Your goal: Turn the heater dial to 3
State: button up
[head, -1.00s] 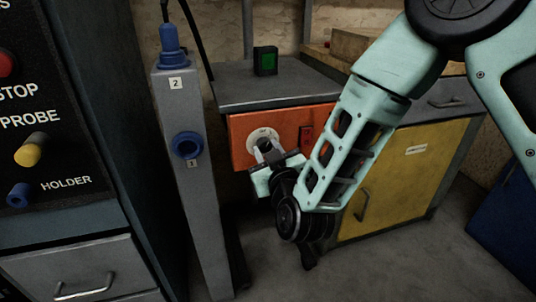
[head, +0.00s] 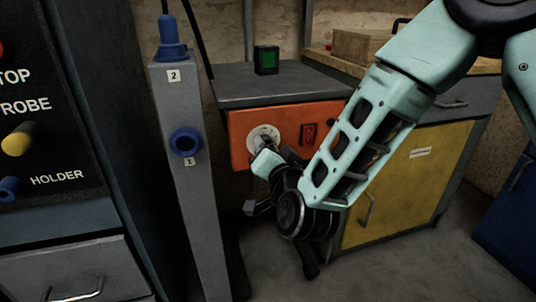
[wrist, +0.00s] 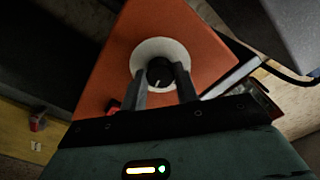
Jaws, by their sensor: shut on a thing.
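The heater's orange front panel (head: 293,122) faces me below a grey top. Its dial (wrist: 160,73) is a dark round knob with a pale pointer mark, set on a white round plate (wrist: 172,48). In the head view the white plate (head: 264,134) shows, and my gripper covers most of the dial. My gripper (wrist: 162,76) is shut on the dial, one finger on each side, and looks rolled in the head view (head: 263,146). The scale numbers are too small to read, so I cannot tell the setting.
A red switch (head: 308,133) sits right of the dial. A grey post (head: 190,210) with blue sockets stands close on the left. A small box with a green screen (head: 266,60) stands on top. A yellow cabinet (head: 415,180) is at right.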

jog(key=shift+m+b, duration=1.45)
jog(key=shift+m, duration=2.75)
jog(key=o, duration=1)
